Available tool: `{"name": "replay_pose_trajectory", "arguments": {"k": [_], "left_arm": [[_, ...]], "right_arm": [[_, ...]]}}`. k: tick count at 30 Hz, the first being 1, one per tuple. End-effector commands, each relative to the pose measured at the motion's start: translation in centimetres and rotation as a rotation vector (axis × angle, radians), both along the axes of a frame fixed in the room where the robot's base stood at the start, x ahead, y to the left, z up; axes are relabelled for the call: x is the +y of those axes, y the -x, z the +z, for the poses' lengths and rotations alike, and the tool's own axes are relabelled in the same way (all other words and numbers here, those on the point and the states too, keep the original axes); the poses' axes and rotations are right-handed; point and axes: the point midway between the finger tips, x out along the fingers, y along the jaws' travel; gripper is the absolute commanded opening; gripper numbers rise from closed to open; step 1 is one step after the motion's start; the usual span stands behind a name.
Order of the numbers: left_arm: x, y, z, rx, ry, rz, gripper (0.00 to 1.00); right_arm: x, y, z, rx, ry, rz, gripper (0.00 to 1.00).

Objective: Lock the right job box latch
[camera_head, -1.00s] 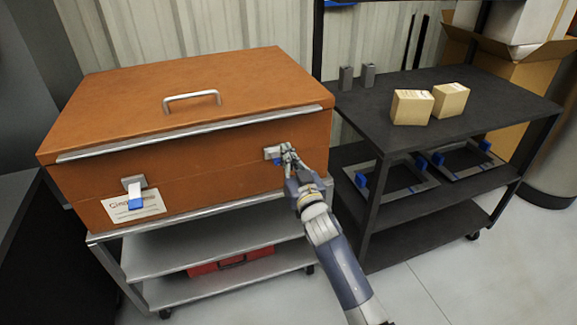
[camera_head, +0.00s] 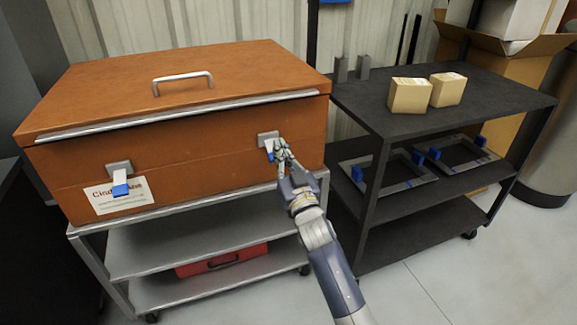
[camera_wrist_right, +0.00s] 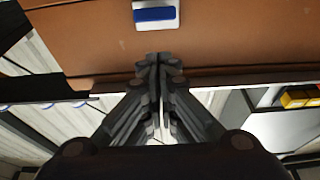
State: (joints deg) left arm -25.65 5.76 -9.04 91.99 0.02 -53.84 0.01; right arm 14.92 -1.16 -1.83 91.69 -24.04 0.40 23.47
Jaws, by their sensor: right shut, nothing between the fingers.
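The orange-brown job box (camera_head: 200,140) stands on a grey metal cart with its lid shut. Its right latch (camera_head: 266,136) is a grey plate with a blue tab pointing down, partly covered by my fingers. In the right wrist view the latch (camera_wrist_right: 156,20) shows as a pale plate with a blue bar at the top edge. My right gripper (camera_head: 281,153) is shut and empty, just below and right of the plate; in the wrist view its fingertips (camera_wrist_right: 158,60) are short of the latch. Contact cannot be told. My left gripper is not in view.
The left latch (camera_head: 119,170) has a blue tab hanging out over a paper label. A red case (camera_head: 222,261) lies on the cart's lower shelf. A black cart (camera_head: 440,108) with two small cartons (camera_head: 409,96) stands at the right. Floor is clear in front.

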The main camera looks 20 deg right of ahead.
Motion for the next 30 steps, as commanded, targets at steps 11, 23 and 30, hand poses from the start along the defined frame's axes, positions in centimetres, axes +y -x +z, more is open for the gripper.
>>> {"name": "replay_pose_trajectory", "arguments": {"k": [11,23,30], "left_arm": [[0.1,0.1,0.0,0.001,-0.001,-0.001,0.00],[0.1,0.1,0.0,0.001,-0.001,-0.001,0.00],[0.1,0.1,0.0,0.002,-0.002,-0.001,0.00]], "right_arm": [[-0.3,7.1,-2.4,0.002,0.000,0.000,0.00],[-0.4,10.1,-3.1,-0.003,0.000,0.000,0.00],[-0.4,10.1,-3.2,-0.002,0.000,0.000,0.00]]}}
